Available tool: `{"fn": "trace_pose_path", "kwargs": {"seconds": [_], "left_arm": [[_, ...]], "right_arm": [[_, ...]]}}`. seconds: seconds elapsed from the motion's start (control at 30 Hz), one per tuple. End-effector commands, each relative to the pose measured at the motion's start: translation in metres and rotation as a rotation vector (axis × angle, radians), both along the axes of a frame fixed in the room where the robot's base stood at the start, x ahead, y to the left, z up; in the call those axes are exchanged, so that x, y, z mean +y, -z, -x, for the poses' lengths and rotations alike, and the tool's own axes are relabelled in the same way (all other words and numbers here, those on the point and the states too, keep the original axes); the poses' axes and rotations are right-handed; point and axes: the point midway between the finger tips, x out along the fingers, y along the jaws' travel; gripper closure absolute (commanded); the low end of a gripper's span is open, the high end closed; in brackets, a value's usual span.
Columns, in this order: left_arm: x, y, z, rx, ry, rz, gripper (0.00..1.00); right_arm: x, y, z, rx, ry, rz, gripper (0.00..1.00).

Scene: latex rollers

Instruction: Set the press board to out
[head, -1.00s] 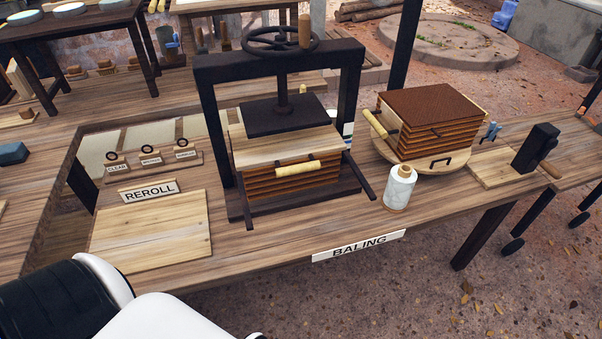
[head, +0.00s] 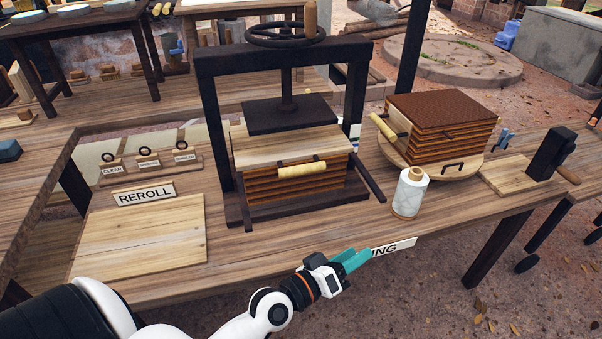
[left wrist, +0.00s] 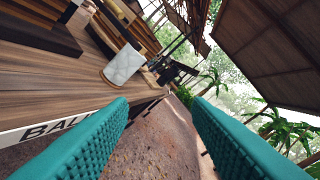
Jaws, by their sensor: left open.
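The press board (head: 255,150) is a pale wooden board with a yellow handle (head: 302,169) on its front edge. It lies on a stack of brown sheets (head: 300,187) inside the dark press, under the black platen (head: 290,114). My left gripper (head: 362,257), with teal fingers, is open and empty in front of the table's front edge, by the BALING sign (head: 393,247), which it partly covers. In the left wrist view the two fingers (left wrist: 160,112) stand wide apart with nothing between them. My right gripper is out of view.
A white spool-like bottle (head: 409,194) stands on the table right of the press. Behind it, a round board (head: 468,168) holds another sheet stack. Dark rails (head: 367,180) jut from the press front. The bare REROLL board (head: 140,235) lies left.

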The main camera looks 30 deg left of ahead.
Motion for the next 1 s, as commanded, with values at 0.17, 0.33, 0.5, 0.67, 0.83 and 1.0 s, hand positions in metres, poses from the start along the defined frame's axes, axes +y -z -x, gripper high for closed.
{"fn": "trace_pose_path", "kwargs": {"seconds": [0.17,0.33,0.5,0.67,0.83,1.0], "left_arm": [[0.071,-0.022,-0.037,-0.155,-0.307,0.353,0.55],[0.136,-0.013,-0.046,-0.223,-0.584,0.577,0.55],[0.167,-0.002,-0.045,-0.244,-0.730,0.671,0.55],[0.177,-0.002,-0.054,-0.248,-0.753,0.683,0.55],[0.190,-0.009,-0.080,-0.250,-0.751,0.681,0.55],[0.205,-0.016,-0.111,-0.251,-0.750,0.680,0.55]], "right_arm": [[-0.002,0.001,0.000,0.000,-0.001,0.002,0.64],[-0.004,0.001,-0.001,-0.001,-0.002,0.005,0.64],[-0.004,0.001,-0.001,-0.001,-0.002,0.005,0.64],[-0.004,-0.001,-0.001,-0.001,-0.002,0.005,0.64],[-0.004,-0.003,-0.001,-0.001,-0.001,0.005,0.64],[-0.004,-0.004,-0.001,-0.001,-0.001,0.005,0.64]]}}
